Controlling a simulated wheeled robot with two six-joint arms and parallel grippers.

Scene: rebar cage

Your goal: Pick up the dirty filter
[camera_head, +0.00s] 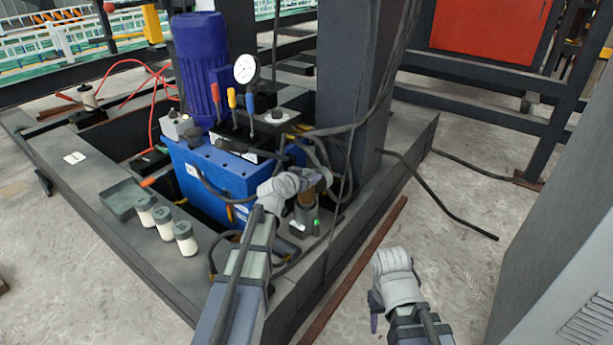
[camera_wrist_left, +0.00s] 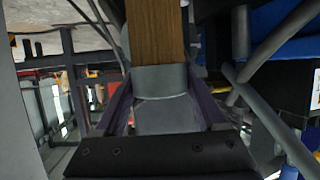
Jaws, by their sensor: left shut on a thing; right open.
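The dirty filter (camera_head: 306,200) is a brown cylinder at the right side of the blue hydraulic unit. It stands at the top of a dark grey housing (camera_head: 304,222); I cannot tell whether its lower end is inside or just above. My left gripper (camera_head: 322,184) is shut on the filter, partly hiding it. In the left wrist view the brown filter (camera_wrist_left: 155,35), with a grey band, is between the fingers of my left gripper (camera_wrist_left: 160,85). My right gripper (camera_head: 390,262) is open and empty, over the floor at the lower right.
Three white filters (camera_head: 163,222) stand on the grey platform beside a shallow grey-green tray (camera_head: 117,204). The blue unit (camera_head: 215,172), with motor and gauge (camera_head: 246,69), and a dark column (camera_head: 345,90) with hanging cables crowd the left gripper. A grey cabinet (camera_head: 565,230) stands right.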

